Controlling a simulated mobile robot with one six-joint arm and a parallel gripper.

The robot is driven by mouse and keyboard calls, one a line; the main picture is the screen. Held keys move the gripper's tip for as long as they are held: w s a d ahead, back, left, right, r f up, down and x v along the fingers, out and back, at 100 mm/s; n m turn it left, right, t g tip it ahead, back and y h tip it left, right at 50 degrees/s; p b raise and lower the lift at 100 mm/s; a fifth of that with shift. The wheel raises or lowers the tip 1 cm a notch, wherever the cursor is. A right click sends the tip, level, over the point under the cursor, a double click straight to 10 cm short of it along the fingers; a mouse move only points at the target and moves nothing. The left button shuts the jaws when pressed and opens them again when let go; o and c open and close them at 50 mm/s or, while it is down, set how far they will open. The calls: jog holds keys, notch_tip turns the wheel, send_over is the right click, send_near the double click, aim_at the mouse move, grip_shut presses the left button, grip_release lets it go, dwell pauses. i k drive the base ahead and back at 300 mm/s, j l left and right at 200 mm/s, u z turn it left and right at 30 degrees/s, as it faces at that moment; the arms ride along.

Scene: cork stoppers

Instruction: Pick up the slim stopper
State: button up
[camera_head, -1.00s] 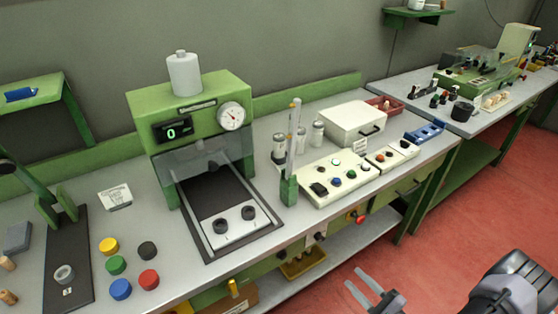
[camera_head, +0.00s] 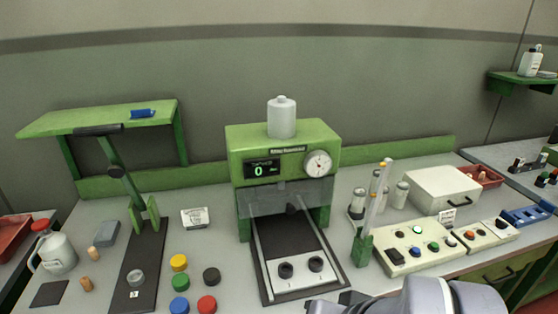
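Two small tan cork stoppers stand on the grey bench at the left: one cork (camera_head: 92,253) beside the white jug, and another cork (camera_head: 87,284) nearer the front, by a dark square pad. They are small in view, and I cannot tell for sure which is the slim one. My gripper (camera_head: 335,302) is at the bottom edge, mostly cut off by the frame, in front of the green press and far to the right of the corks. Its fingertips do not show clearly.
A lever press (camera_head: 132,270) on a dark base stands right of the corks. Several coloured caps (camera_head: 179,262) lie beyond it, then the green press (camera_head: 283,150). A white jug (camera_head: 57,254) and grey block (camera_head: 106,233) flank the corks. A control panel (camera_head: 420,246) is at right.

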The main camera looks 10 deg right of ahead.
aim_at(93, 253)
jog(key=i+l+z, duration=0.15)
jog(key=z, duration=0.25)
jog(key=i+l+z, duration=0.15)
jog(key=z, duration=0.25)
jog(key=u, duration=2.65)
jog(key=k+l, duration=0.05)
